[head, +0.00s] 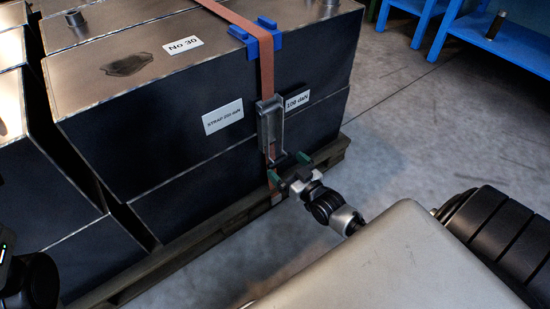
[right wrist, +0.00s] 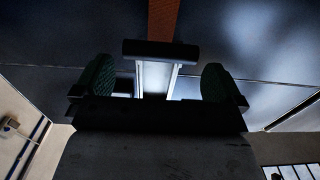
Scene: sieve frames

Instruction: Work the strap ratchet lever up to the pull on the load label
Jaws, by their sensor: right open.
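The grey metal strap ratchet (head: 270,128) hangs on the orange strap (head: 266,72) against the side of the dark steel block. In the right wrist view its lever (right wrist: 160,50) shows as a dark crossbar on a pale metal frame. My right gripper (head: 289,168) is open, just below the ratchet. In the right wrist view its green-padded fingers (right wrist: 157,82) stand on either side of the lever frame, with gaps, not gripping. The load label (head: 222,117) begins "STRAP"; its number is hard to read. Another label (head: 297,101) ends in "daN".
The block (head: 130,140) sits on a wooden pallet (head: 225,217), with more blocks at left. Blue corner protectors (head: 262,42) seat the strap on the top edge. A "No 30" label (head: 183,45) lies on top. Blue benches (head: 480,35) stand behind; floor at right is clear.

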